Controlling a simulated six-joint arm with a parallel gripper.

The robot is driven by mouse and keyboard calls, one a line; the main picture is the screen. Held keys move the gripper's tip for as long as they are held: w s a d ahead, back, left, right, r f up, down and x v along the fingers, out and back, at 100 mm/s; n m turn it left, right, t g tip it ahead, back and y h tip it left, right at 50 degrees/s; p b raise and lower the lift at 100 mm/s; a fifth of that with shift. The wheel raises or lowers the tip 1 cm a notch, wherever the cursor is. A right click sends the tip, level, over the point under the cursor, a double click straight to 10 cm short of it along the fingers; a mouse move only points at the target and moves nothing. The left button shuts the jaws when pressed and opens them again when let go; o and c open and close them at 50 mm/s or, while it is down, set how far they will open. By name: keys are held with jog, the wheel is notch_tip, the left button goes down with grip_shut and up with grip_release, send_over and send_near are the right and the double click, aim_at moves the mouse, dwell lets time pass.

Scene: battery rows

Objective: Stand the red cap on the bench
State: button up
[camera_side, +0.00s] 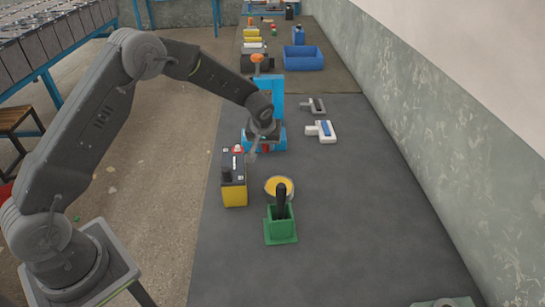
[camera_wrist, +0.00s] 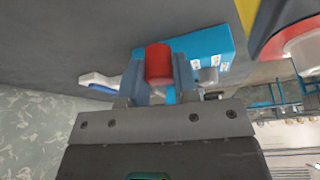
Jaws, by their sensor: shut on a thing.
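In the wrist view, the red cap (camera_wrist: 159,63) sits between the two fingers of my gripper (camera_wrist: 160,75), which is shut on it. In the side view, my gripper (camera_side: 258,149) hangs just right of the yellow and black battery (camera_side: 234,190) and in front of a blue stand (camera_side: 277,100). The cap is mostly hidden there by the fingers. Another red piece (camera_side: 238,149) shows on the battery's top. The dark bench (camera_side: 345,220) lies below; I cannot tell the exact gap between cap and bench.
A green holder (camera_side: 281,232) with a black handle stands near a yellow round dish (camera_side: 270,184). A white and blue tool (camera_side: 322,131) and a grey tool (camera_side: 313,105) lie to the right. A blue bin (camera_side: 303,58) is far back. The bench's right side is clear.

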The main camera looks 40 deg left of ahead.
aim_at(273, 161)
jog(key=shift+w+d+f, duration=0.55)
jog(key=shift+d+f, duration=0.15)
jog(key=shift+d, duration=0.2)
jog(key=shift+f, duration=1.9)
jog(key=shift+f, duration=0.15)
jog(key=o, duration=0.9)
